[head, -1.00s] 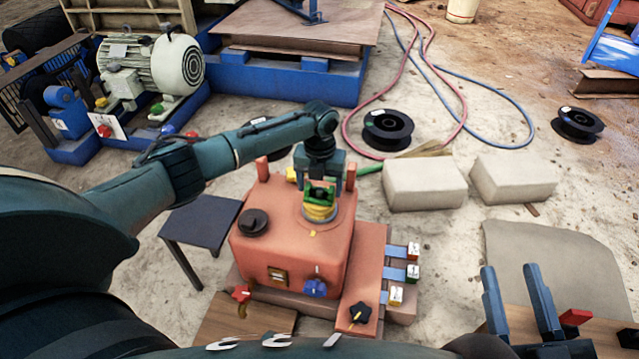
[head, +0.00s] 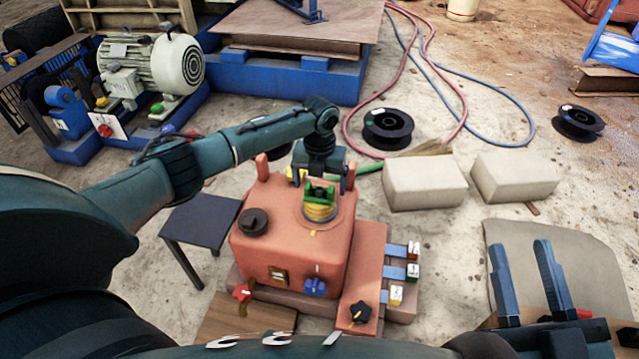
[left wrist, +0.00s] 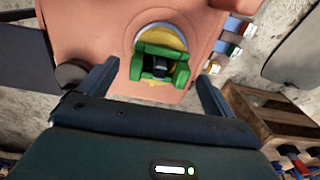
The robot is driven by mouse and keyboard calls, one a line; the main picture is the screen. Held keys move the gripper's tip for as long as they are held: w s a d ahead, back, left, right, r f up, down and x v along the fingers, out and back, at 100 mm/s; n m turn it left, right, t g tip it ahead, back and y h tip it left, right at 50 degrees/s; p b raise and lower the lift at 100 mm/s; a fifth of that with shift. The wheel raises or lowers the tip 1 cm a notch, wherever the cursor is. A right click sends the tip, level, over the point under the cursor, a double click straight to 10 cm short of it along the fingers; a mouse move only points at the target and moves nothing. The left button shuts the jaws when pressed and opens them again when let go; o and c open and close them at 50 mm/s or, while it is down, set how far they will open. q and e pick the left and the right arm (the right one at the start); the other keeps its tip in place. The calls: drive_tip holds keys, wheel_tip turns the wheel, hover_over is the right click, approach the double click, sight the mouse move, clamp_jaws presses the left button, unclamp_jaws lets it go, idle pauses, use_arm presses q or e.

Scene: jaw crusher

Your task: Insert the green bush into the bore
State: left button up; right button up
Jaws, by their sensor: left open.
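The green bush (head: 319,192) sits at the yellow ring (head: 319,212) on top of the red-orange housing (head: 290,240). In the left wrist view the green bush (left wrist: 161,64) lies ahead between my fingertips, with the yellow and grey ring (left wrist: 163,36) just beyond it. The bore is hidden under the bush, so I cannot tell how deep it sits. My left gripper (left wrist: 160,75) is open, its fingers on either side of the bush and apart from it; it also shows above the housing in the head view (head: 319,178). My right gripper (head: 522,280) is open and empty at the lower right.
A black knob (head: 253,222) stands on the housing's left top. Several small labelled blocks (head: 412,271) line its right side. A dark stool (head: 200,220) stands at left. Two pale blocks (head: 424,184) lie on the ground behind right, near black reels (head: 388,129).

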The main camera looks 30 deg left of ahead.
use_arm(q)
wheel_tip(320, 180, up, 12)
drive_tip(key=p, duration=0.4)
drive_tip(key=shift+r+p, duration=0.15)
drive_tip(key=shift+p, duration=0.2)
use_arm(e)
drive_tip(key=shift+s+d+f+g+h, duration=0.3)
drive_tip(key=shift+s+f+g+h, duration=0.15)
drive_tip(key=shift+h, duration=0.45)
